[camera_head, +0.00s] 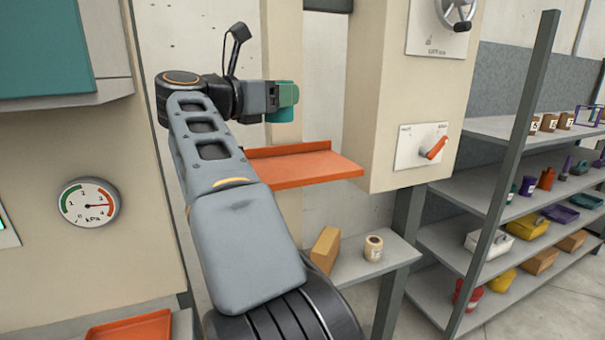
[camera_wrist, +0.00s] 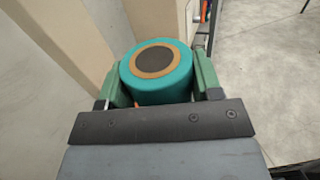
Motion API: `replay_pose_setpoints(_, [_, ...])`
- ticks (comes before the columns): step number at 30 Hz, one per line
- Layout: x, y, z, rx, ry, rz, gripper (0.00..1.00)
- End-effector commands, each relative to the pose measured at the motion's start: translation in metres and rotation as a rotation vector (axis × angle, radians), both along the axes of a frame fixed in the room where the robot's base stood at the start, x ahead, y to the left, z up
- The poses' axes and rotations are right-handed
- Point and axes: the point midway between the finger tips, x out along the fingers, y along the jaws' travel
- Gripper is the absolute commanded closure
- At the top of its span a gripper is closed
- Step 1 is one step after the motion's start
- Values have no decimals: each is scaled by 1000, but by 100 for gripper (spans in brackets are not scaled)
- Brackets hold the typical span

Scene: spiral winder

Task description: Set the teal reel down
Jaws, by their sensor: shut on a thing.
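The teal reel (camera_wrist: 158,90) is a short cylinder with a tan ring and dark centre on its end face. In the wrist view it sits between the two green fingers of my gripper (camera_wrist: 160,85), which are shut on it. In the head view my gripper (camera_head: 283,103) is at the upper middle, and a bit of the teal reel (camera_head: 284,116) shows below the fingers. The reel is held in the air, above and behind an orange shelf tray (camera_head: 310,168); the exact gap cannot be told.
A grey ledge (camera_head: 385,249) below holds a cardboard box (camera_head: 325,249) and a cream roll (camera_head: 373,248). A panel with an orange lever (camera_head: 434,149) and a rack (camera_head: 500,200) of goods stand at right. A pressure gauge (camera_head: 89,202) and another orange tray (camera_head: 132,328) are at left.

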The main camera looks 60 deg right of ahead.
Motion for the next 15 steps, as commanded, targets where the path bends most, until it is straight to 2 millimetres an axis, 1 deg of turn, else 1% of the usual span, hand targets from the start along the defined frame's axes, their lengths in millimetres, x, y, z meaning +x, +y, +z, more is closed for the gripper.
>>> replay_pose_setpoints(1, [-8, 9, -2, -1, -2, -11, 66])
replay_pose_setpoints(2, [-12, 13, -2, -1, -1, -20, 66])
replay_pose_setpoints(5, [-19, 16, -6, 2, 2, -64, 66])
replay_pose_setpoints(8, [-14, 8, -13, 2, 4, -96, 66])
replay_pose_setpoints(9, [-10, 2, -17, 4, 6, -102, 66])
replay_pose_setpoints(11, [0, -9, -22, 5, 7, -105, 66])
replay_pose_setpoints(15, [24, -37, -38, 5, 7, -104, 66])
